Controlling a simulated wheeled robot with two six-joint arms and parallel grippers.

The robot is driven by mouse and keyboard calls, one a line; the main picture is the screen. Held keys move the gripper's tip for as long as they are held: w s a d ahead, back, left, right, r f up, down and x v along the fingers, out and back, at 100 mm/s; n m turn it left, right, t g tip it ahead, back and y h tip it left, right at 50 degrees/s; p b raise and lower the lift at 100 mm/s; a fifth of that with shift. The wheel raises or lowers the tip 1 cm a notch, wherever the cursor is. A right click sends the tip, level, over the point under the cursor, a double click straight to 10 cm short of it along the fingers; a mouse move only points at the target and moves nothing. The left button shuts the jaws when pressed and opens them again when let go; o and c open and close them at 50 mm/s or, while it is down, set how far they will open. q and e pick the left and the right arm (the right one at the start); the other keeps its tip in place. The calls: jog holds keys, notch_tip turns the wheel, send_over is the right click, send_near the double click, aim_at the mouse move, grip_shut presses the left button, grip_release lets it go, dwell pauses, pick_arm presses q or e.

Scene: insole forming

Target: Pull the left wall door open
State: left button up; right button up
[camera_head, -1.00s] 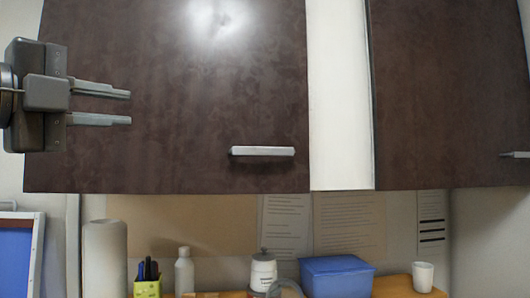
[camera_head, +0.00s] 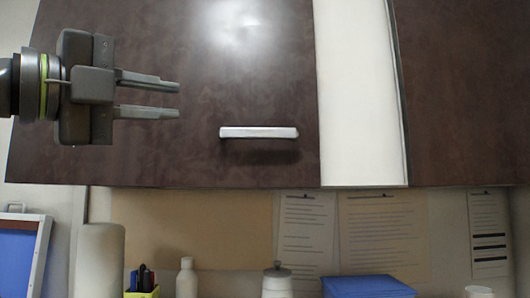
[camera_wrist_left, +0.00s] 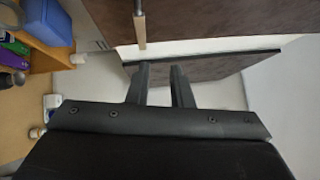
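The left wall door (camera_head: 200,60) is a dark brown panel that looks closed. Its pale bar handle (camera_head: 258,132) lies level near its lower edge. My left gripper (camera_head: 178,99) is in front of the door, left of the handle and a little higher, pointing right. Its two fingers are apart with nothing between them, and they do not touch the handle. In the left wrist view the open fingers (camera_wrist_left: 160,68) also show, with a pale handle bar (camera_wrist_left: 139,28) beyond them. My right gripper is not in view.
A second dark door (camera_head: 460,80) is to the right, past a white strip (camera_head: 360,90). Below are a paper roll (camera_head: 100,260), a pen holder (camera_head: 143,283), a white bottle (camera_head: 187,278), a lidded jar (camera_head: 277,280) and a blue box (camera_head: 367,287). Papers hang on the wall.

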aim_at(257, 134)
pick_arm(q)
jog(key=f+p+x, duration=0.1)
jog(key=x, duration=0.5)
jog(key=f+p+x, duration=0.1)
jog(key=p+x, duration=0.1)
jog(key=x, duration=0.3)
jog(key=f+p+x, duration=0.1)
jog(key=x, duration=0.5)
jog(key=shift+w+d+f, duration=0.25)
jog(key=shift+w+d, duration=0.1)
jog(key=shift+d, duration=0.15)
grip_shut()
